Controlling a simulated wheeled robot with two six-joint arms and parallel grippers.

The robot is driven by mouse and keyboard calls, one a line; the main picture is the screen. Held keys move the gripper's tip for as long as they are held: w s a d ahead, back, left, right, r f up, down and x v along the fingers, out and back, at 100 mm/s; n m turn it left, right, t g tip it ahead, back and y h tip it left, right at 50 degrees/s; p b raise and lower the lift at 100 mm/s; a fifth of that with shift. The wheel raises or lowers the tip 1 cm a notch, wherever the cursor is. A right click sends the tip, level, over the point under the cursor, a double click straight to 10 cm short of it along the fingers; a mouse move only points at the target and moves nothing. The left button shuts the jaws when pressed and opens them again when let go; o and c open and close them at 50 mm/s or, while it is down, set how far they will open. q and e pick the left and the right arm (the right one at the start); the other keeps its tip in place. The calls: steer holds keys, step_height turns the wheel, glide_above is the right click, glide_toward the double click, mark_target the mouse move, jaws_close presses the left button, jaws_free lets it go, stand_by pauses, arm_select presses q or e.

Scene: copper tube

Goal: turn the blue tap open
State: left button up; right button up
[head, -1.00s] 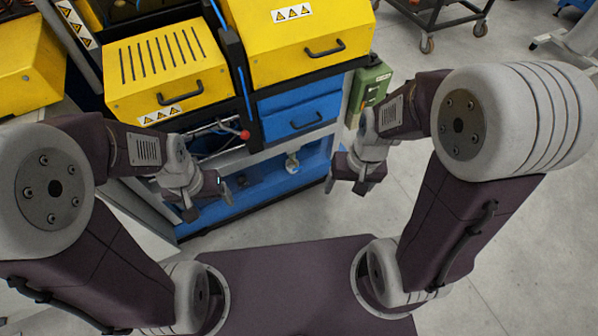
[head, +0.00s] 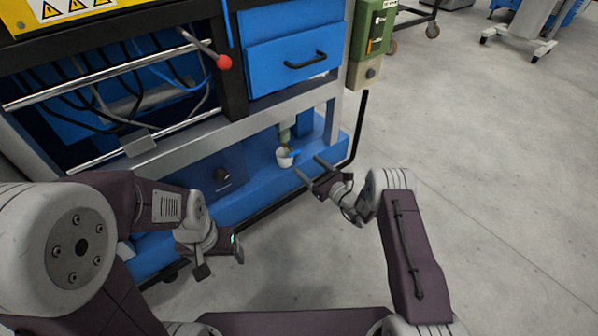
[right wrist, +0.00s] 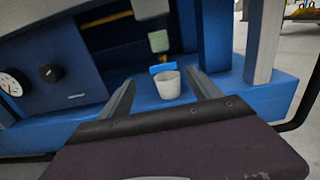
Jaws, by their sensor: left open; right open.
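The blue tap handle (head: 294,153) is a small blue lever low on the machine, beneath a greenish-grey pipe fitting. A small white cup (head: 284,159) sits right at it. In the right wrist view the blue handle (right wrist: 162,68) shows just behind the cup's rim, and the cup (right wrist: 169,86) hides what lies below it. My right gripper (head: 311,167) is open and empty, pointing at the cup and tap from the right front. In its wrist view the cup and handle appear between the two fingers. My left gripper (head: 220,262) is open and empty, away to the left.
The blue lower shelf (head: 255,185) runs along the machine's base, with a grey crossbar above it. A panel with a black knob (head: 222,175) is left of the tap.

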mark_target(295, 153)
steer(key=b+x, duration=0.6)
steer(key=x, duration=0.2)
steer(key=shift+w+f, duration=0.2)
steer(key=shift+w, duration=0.15)
steer(key=shift+w+a+r, duration=0.1)
steer(key=shift+w+r, duration=0.1)
steer(key=c, duration=1.4)
